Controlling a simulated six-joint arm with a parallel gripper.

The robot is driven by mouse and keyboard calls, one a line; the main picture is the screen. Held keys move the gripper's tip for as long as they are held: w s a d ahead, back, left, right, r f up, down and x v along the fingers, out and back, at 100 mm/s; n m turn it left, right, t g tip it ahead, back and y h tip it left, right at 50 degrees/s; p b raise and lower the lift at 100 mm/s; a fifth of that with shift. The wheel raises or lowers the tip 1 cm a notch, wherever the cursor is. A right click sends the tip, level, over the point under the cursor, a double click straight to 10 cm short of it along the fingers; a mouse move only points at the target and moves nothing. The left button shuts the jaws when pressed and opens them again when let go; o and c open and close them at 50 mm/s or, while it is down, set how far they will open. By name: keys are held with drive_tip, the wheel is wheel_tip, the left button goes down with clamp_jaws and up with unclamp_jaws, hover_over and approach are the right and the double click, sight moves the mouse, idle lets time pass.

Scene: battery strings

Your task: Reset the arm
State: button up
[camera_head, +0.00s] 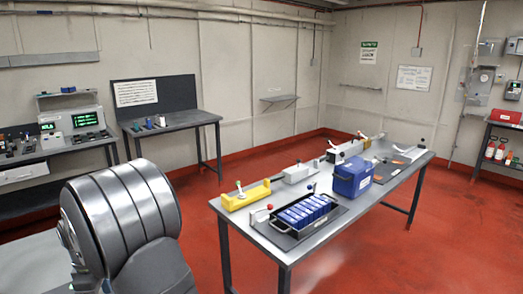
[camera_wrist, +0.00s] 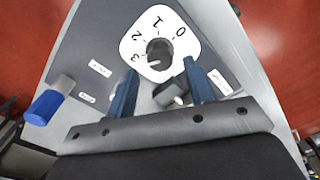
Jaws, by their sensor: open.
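My gripper (camera_wrist: 159,67) shows in the wrist view with its two blue fingers spread apart and nothing held between them. Past the fingertips is a white dial plate (camera_wrist: 137,27) marked 0, 1, 2 and 3, with a dark round knob (camera_wrist: 160,50) at its middle. The knob's setting is hard to read. I cannot tell whether the fingers touch the knob. In the head view a large grey ribbed part of my own arm fills the lower left, and the gripper is not seen there.
In the wrist view a blue cylinder (camera_wrist: 44,107) sits left of the fingers. In the head view a workbench (camera_head: 333,222) carries a black tray of blue batteries (camera_head: 305,211), a blue box (camera_head: 352,177) and a yellow fixture (camera_head: 246,194). Red floor (camera_head: 190,215) lies open behind it.

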idle(0.3)
wheel_tip(320, 180, down, 3)
drive_tip(key=shift+f, duration=0.3)
drive_tip(key=shift+m, duration=2.7)
